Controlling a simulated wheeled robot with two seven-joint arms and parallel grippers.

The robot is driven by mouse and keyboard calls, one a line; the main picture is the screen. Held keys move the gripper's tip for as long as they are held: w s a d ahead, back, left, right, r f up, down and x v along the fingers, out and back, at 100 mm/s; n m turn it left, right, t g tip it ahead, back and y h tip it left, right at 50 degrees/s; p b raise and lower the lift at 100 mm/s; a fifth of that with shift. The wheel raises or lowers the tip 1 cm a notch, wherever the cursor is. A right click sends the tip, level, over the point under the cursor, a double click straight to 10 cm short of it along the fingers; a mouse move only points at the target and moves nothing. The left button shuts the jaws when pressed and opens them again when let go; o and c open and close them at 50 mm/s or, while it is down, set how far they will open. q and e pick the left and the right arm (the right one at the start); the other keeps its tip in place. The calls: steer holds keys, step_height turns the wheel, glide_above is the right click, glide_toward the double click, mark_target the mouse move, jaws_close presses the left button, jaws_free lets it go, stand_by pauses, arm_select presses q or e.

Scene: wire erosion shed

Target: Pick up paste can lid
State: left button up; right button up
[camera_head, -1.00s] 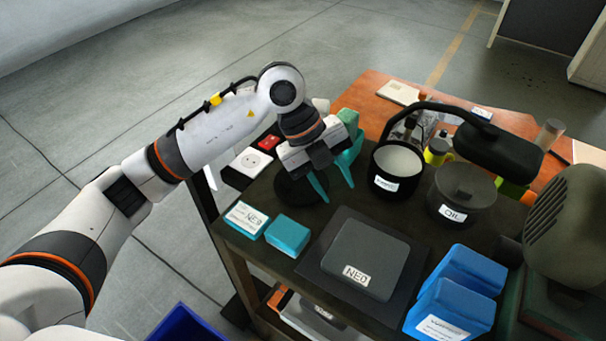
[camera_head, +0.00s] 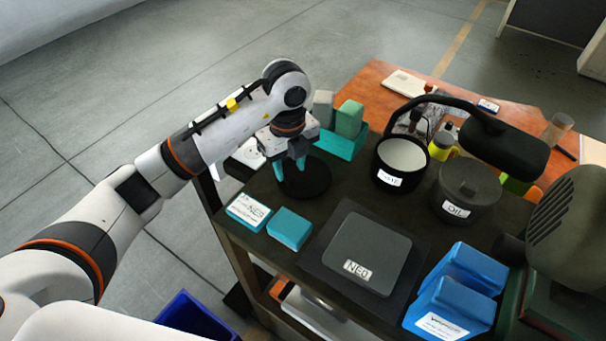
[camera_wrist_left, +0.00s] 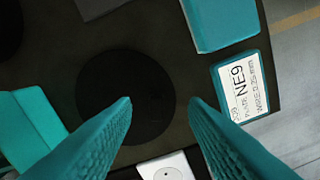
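The paste can lid (camera_head: 312,184) is a flat black disc lying on the dark bench top, left of the open paste can (camera_head: 402,157), which holds something white. In the wrist view the lid (camera_wrist_left: 132,85) is a dark circle. My left gripper (camera_head: 291,172) is open, teal fingers pointing down over the lid. In the wrist view its fingers (camera_wrist_left: 160,102) are apart and empty; the left fingertip overlaps the lid and the right one is beyond its edge. I cannot tell the height above the lid. My right gripper is not in view.
A lidded oil can (camera_head: 466,190) and a black lamp (camera_head: 500,145) stand at the right. Teal boxes (camera_head: 290,228) lie in front of the lid, with a dark NE9-style box (camera_head: 368,250) and blue boxes (camera_head: 450,305) further right. A teal tray (camera_head: 340,144) with blocks is behind.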

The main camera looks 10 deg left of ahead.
mark_target(292, 181)
arm_select(q)
step_height(292, 181, down, 4)
steer(key=shift+w+d+r+p, duration=0.1)
steer(key=shift+w+r+p, duration=0.05)
steer(key=shift+p, duration=0.6)
steer(key=shift+f, duration=0.4)
steer(key=shift+c, duration=0.2)
jaws_close()
